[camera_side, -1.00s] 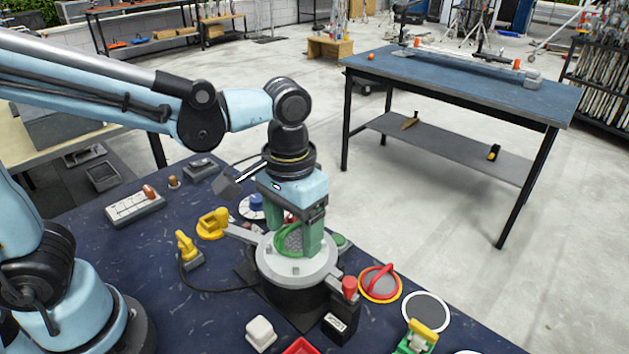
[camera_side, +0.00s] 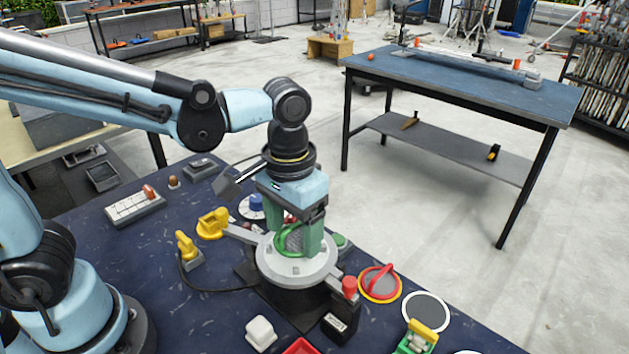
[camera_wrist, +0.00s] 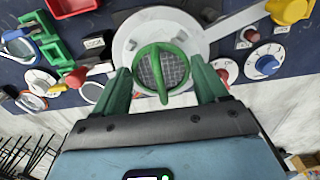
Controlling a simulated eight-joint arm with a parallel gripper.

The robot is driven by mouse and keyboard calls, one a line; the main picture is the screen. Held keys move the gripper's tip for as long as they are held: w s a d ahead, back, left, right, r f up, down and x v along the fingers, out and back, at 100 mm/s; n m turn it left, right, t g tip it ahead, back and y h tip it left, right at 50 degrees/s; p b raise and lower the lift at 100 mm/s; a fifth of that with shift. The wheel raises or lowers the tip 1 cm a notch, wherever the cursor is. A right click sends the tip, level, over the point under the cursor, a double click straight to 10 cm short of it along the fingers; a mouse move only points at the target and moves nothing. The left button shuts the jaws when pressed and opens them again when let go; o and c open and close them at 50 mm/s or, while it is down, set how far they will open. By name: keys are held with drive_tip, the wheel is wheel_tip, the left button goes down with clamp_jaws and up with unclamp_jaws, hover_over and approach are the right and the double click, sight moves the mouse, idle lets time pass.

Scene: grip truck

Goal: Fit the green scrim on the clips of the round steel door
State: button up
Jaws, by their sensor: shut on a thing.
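The green scrim (camera_wrist: 174,73) is a round dark mesh in a green rim with a green bar across it. My gripper (camera_wrist: 160,76) has its two green fingers on either side of it and is shut on it. In the side view the scrim (camera_side: 289,239) sits low at the opening of the round steel door (camera_side: 298,268), partly hidden by my fingers. The door's pale ring (camera_wrist: 128,38) surrounds the scrim in the wrist view, with small studs on its face. I cannot tell whether the scrim touches the clips.
A red-rimmed disc (camera_side: 380,283), a white-rimmed disc (camera_side: 426,312) and a red-knobbed post (camera_side: 349,287) stand right of the door. Yellow clamps (camera_side: 212,223) and a blue knob (camera_side: 257,203) lie left and behind. A white block (camera_side: 261,333) is in front.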

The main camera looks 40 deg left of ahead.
sight(292, 225)
drive_tip(key=shift+f, duration=1.05)
idle(1.6)
drive_tip(key=o, duration=1.1)
drive_tip(key=shift+r, duration=0.1)
drive_tip(key=shift+r, duration=3.65)
drive_tip(key=shift+a, duration=0.1)
drive_tip(key=a+f+t, duration=0.3)
drive_tip(key=a+t, duration=0.4)
drive_tip(key=a, duration=0.5)
drive_tip(key=shift+s, duration=0.25)
